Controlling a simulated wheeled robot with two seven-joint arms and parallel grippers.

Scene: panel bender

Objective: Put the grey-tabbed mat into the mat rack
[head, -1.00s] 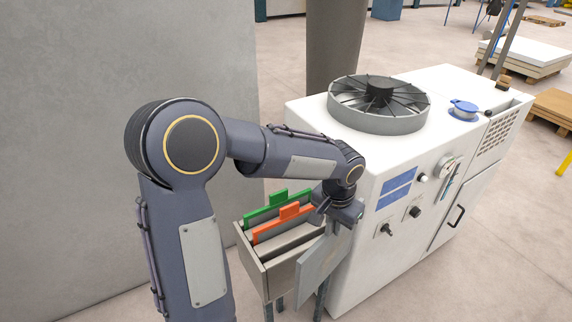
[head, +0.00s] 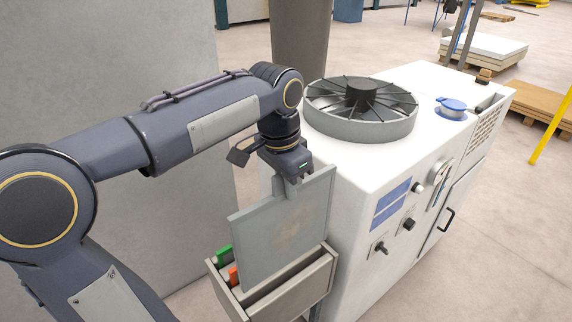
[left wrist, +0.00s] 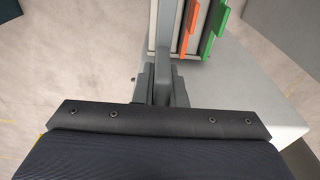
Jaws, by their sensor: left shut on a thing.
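The grey-tabbed mat (head: 284,228) is a flat grey panel held upright by its tab. My left gripper (head: 291,180) is shut on that tab, and the gripper fingers (left wrist: 160,88) also show in the left wrist view. The mat hangs over the mat rack (head: 318,284), a grey open-topped box beside the white machine. The mat hides part of the rack, and I cannot tell whether its lower edge is inside a slot. A green-tabbed mat (head: 225,255) and an orange-tabbed mat (head: 233,276) stand in the rack. My right gripper is not in view.
The white machine (head: 354,235) stands close on the right of the rack, with a round finned fan (head: 360,108) on top and knobs on its front. A grey wall panel (head: 110,60) is behind my left arm. Open floor lies further right.

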